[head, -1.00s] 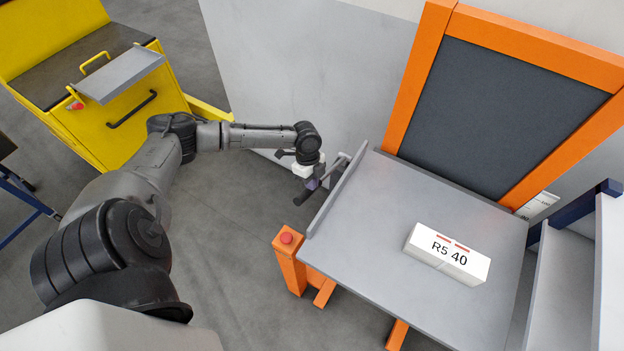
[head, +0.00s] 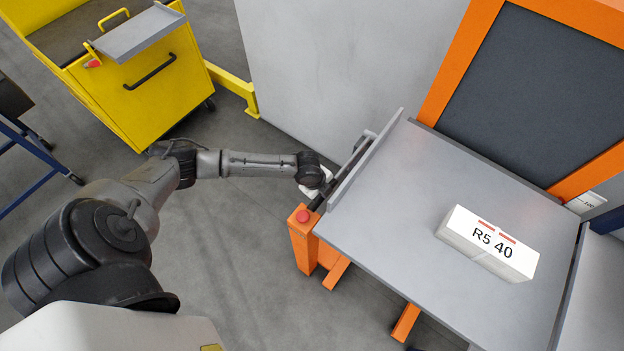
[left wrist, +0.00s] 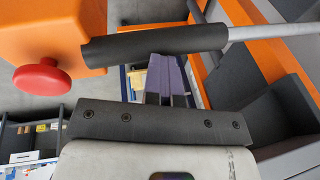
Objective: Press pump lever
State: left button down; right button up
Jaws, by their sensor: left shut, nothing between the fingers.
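The pump lever is a grey rod with a black grip (left wrist: 155,45), seen across the top of the left wrist view. In the head view its grip (head: 316,203) shows only in part, at the left edge of the grey table, beside the orange post. My left gripper (left wrist: 166,62) is shut and empty. Its purple fingers point at the middle of the black grip and look close against it; I cannot tell whether they touch. In the head view my wrist hides most of the fingers. My right gripper is in neither view.
A red button (head: 303,216) tops the orange post (head: 303,245) close to the lever; the button (left wrist: 42,78) is also near in the left wrist view. The grey table (head: 400,240) carries a white box labelled R5 40 (head: 487,244). A yellow cart (head: 150,95) stands at the back left.

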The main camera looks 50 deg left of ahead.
pick_arm(q)
notch_tip(320, 180, down, 2)
jog(key=shift+s+f, duration=0.1)
jog(key=shift+s, duration=0.05)
jog(key=shift+s+a+f+b, duration=0.15)
jog(key=shift+s+f+b, duration=0.15)
jog(key=shift+f+b, duration=0.25)
jog(key=shift+f, duration=0.15)
jog(key=r+p, duration=0.1)
jog(key=r, duration=0.1)
jog(key=r+p, duration=0.1)
jog(key=p, duration=0.1)
jog(key=w+d+r+p, duration=0.1)
jog(key=r+p, duration=0.1)
jog(key=shift+r, duration=0.3)
jog(key=p+v, duration=0.1)
jog(key=v, duration=0.9)
jog(key=shift+s, duration=0.15)
jog(key=shift+d, duration=0.1)
dwell(0.7)
